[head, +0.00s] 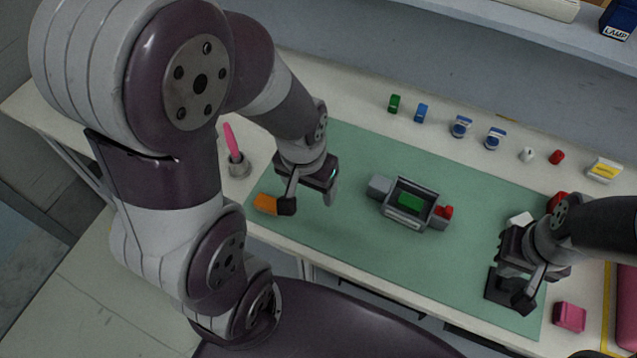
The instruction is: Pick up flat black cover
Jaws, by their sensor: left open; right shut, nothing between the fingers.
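The flat black cover (494,291) appears as a dark flat piece on the green mat at the right, partly hidden by my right gripper (524,291). The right gripper is shut and empty, low over the cover; I cannot tell whether they touch. My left gripper (311,203) is open and points down above the left part of the mat. An orange piece (265,203) lies beside its left finger. The grey module housing (401,224) sits mid-mat, with a green part (410,202) inside and a red part (443,212) at its right.
A pink-handled tool stands in a grey holder (239,167) at the left. Several small parts, including a green one (394,103) and a red one (557,157), line the back. A pink block (569,316) is right of the mat. The mat between housing and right gripper is clear.

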